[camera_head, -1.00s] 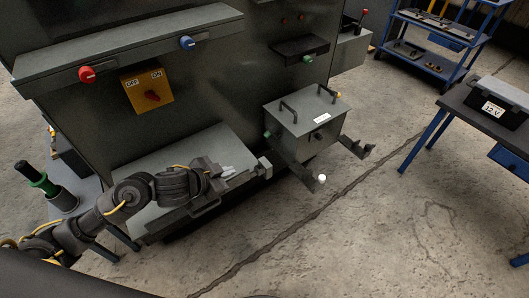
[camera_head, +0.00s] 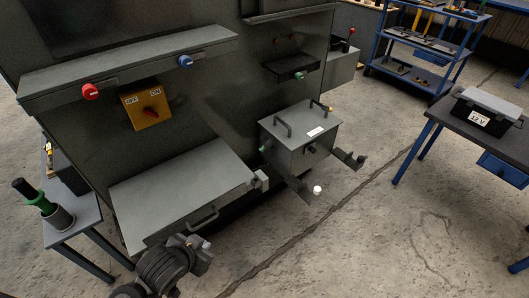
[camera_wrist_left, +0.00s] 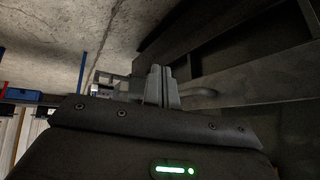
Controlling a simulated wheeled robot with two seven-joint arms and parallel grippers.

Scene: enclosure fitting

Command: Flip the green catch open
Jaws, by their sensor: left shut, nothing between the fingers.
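A small green piece (camera_head: 264,149) shows at the left side of the grey box with two lid handles (camera_head: 296,142). Another green knob (camera_head: 300,75) sits at the front of a small dark shelf on the cabinet. I cannot tell from the pictures which one is the catch or how it stands. My left gripper (camera_head: 203,250) is low in the head view, in front of the wide grey case, well apart from both green pieces. Its fingers (camera_wrist_left: 161,84) are shut and empty in the left wrist view. My right gripper is not in view.
The wide grey case (camera_head: 185,183) with a front handle juts from the cabinet. Dark brackets, one with a white knob (camera_head: 317,189), stick out before the box. A red knob (camera_head: 90,91), blue knob (camera_head: 185,62) and yellow switch (camera_head: 147,105) are above.

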